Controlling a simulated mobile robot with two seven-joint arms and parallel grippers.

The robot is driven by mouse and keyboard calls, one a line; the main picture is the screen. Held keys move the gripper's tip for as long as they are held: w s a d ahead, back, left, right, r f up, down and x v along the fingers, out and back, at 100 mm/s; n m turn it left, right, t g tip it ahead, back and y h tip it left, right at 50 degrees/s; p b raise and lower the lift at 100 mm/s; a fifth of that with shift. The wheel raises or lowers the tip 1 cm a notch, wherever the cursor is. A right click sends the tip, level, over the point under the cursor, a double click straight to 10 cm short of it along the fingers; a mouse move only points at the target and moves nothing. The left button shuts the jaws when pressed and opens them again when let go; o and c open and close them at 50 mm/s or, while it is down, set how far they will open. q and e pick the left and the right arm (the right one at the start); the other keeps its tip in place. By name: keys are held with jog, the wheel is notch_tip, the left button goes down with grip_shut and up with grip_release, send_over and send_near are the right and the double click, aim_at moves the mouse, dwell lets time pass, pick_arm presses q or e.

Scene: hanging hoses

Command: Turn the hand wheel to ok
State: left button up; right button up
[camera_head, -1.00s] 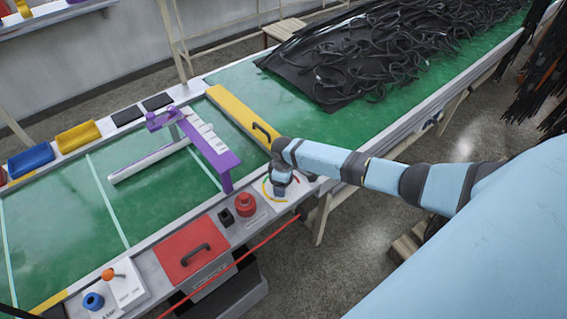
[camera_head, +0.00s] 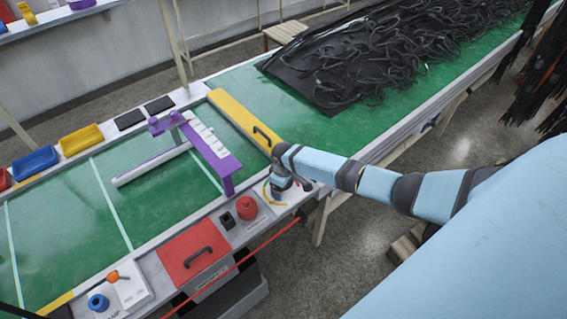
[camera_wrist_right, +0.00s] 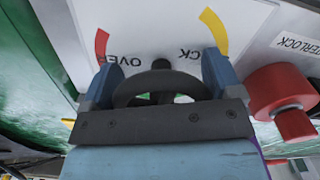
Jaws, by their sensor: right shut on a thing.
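The dark hand wheel (camera_wrist_right: 160,82) sits on a pale panel in the right wrist view. My right gripper (camera_wrist_right: 163,78) is shut on it, with one blue-grey finger on each side. The panel has a red arc (camera_wrist_right: 101,46) by lettering that reads "OVE" and a yellow arc (camera_wrist_right: 214,30) by lettering ending in "CK". No "ok" mark is readable, and part of the dial is hidden behind the gripper. In the head view my right gripper (camera_head: 281,187) covers the wheel at the table's front edge. My left gripper is not in view.
A red knob (camera_head: 247,207) stands close left of the wheel; it also shows in the wrist view (camera_wrist_right: 284,100). A red panel with a handle (camera_head: 192,250) lies further left. A purple frame (camera_head: 222,160) stands on the green table behind. Black hoses (camera_head: 380,65) lie at the back.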

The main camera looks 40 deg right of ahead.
jog(key=o, duration=0.7)
jog(key=shift+o, duration=0.2)
jog(key=shift+r, duration=0.15)
notch_tip(320, 180, up, 14)
jog(key=shift+f, duration=0.25)
jog(key=s+a+f+t+y, duration=0.2)
jog(key=s+a+f+t, duration=0.2)
jog(key=s+a, duration=0.45)
jog(key=s+a+f+t+y, duration=0.25)
jog(key=s+a+f, duration=0.25)
jog(key=s+a, duration=0.35)
jog(key=s+r+m+t, duration=0.1)
jog(key=s+r+t, duration=0.1)
jog(key=s, duration=0.2)
jog(key=s+r+t+h, duration=0.1)
jog(key=s+r+t, duration=0.1)
jog(key=s, duration=0.3)
jog(key=shift+s+a+r+m, duration=0.15)
jog(key=shift+r+m, duration=0.25)
jog(key=shift+r, duration=0.05)
